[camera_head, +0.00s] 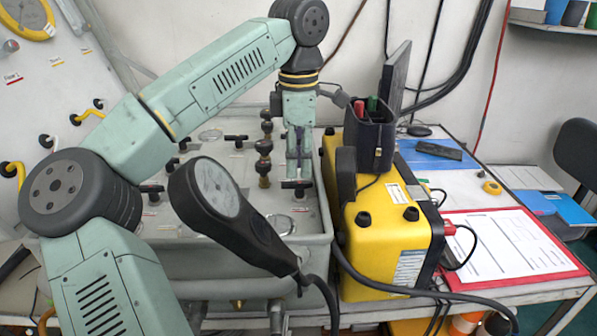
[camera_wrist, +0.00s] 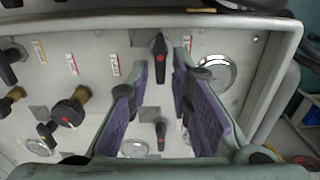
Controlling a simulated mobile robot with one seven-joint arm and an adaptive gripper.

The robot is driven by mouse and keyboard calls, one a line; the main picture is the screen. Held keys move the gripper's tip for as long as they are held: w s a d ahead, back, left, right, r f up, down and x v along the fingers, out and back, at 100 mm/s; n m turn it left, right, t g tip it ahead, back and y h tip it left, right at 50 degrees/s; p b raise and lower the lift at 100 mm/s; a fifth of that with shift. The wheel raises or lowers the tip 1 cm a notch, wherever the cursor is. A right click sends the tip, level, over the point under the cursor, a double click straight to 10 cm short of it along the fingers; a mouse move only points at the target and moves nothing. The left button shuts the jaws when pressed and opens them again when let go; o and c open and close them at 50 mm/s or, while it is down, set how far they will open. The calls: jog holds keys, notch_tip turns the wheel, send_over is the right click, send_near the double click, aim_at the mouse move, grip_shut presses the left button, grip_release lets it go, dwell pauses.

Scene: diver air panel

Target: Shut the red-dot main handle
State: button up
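My gripper (camera_wrist: 158,92) is open, with its two purple-padded fingers apart and nothing between the pads. In the head view my gripper (camera_head: 298,165) points down over the grey panel box (camera_head: 322,215). In the wrist view a black handle with a red dot (camera_wrist: 159,57) lies lengthwise near the top, beyond the gap between the fingers. A smaller black handle with a red dot (camera_wrist: 160,131) shows lower in the gap. Several handles bear red dots, so I cannot tell for sure which is the main one. A black T-handle (camera_head: 297,185) shows just below my gripper.
Brass-and-black fittings (camera_head: 264,150) stand left of my gripper. A yellow case (camera_head: 385,225) stands close on the right. A black handheld meter (camera_head: 230,205) is in front.

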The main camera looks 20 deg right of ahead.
aim_at(299, 182)
notch_tip(299, 182, up, 9)
dwell(0.3)
jog(key=shift+d+f, duration=0.1)
jog(key=shift+f, duration=0.05)
